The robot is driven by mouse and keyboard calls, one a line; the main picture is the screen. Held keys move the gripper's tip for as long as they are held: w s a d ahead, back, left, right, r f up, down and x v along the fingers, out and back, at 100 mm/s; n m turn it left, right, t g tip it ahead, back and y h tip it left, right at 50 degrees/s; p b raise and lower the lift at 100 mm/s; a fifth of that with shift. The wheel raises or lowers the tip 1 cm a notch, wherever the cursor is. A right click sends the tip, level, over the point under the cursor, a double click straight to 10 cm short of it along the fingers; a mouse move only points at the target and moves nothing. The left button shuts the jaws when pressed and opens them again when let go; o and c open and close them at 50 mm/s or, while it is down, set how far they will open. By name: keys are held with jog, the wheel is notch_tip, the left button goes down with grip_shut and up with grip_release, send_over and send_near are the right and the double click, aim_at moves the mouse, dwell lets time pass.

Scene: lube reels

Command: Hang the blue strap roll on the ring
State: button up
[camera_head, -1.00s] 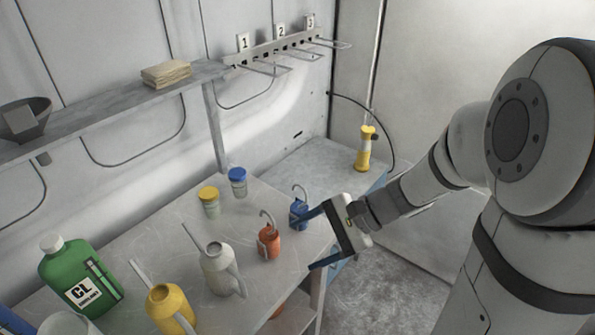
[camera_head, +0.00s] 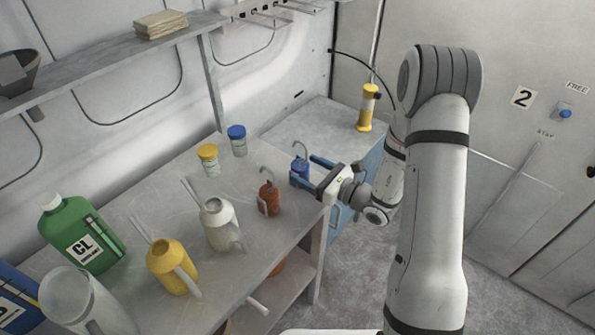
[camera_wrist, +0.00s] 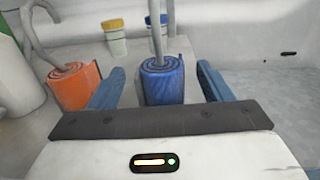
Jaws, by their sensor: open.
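The blue strap roll (camera_head: 301,169) stands upright at the right end of the workbench, with a grey hook rising from its top. In the wrist view the blue roll (camera_wrist: 162,80) sits between my two blue fingers. My gripper (camera_head: 301,167) is open, with a finger on each side of the roll; gaps show between the fingers and the roll (camera_wrist: 160,82). A rail with wire loops (camera_head: 270,10) is on the back wall, cut off by the top edge of the head view. I cannot tell which loop is the ring.
An orange strap roll (camera_head: 268,198) with a hook stands just left of the blue one. A white can (camera_head: 220,225), yellow can (camera_head: 172,268) and two small jars stand further left. A yellow flashlight-like item (camera_head: 367,107) stands behind.

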aim_at(292, 162)
jog(key=p+x, duration=0.1)
jog(key=x, duration=0.4)
jog(key=shift+w+f+p, duration=0.1)
jog(key=shift+f+p, duration=0.1)
jog(key=shift+p, duration=0.2)
jog(key=c, duration=1.2)
